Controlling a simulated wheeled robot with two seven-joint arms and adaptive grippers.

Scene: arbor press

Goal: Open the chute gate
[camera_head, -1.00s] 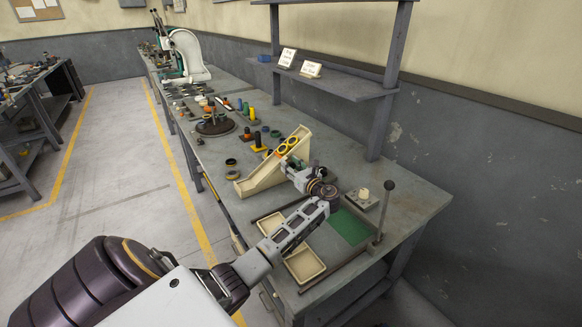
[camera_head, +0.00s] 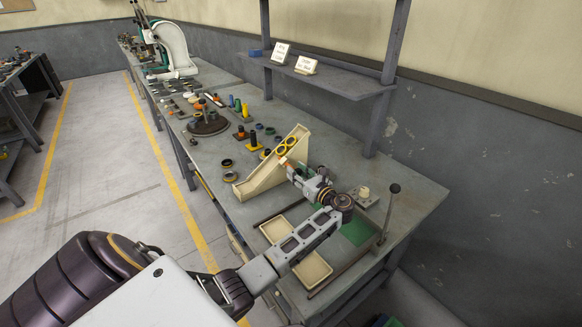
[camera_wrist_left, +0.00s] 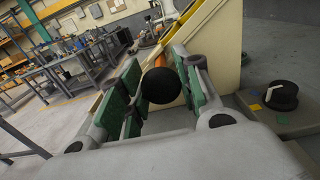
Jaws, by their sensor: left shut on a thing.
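A cream sloped chute (camera_head: 262,181) stands on the bench with yellow-rimmed rings (camera_head: 287,145) near its upper end. My left gripper (camera_head: 287,164) is at the chute's right side. In the left wrist view, the green-padded fingers of my left gripper (camera_wrist_left: 158,80) lie on either side of a black round knob (camera_wrist_left: 161,86) and are shut on it. An orange part (camera_wrist_left: 152,57) shows just behind the knob. The gate itself cannot be made out clearly. My right gripper is not in view.
Two cream trays (camera_head: 311,270) and a green mat (camera_head: 357,233) lie at the near end of the bench. A ball-topped lever (camera_head: 391,205) stands at right. Black and yellow pegs (camera_head: 254,139) stand left of the chute. A shelf (camera_head: 330,78) rises behind.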

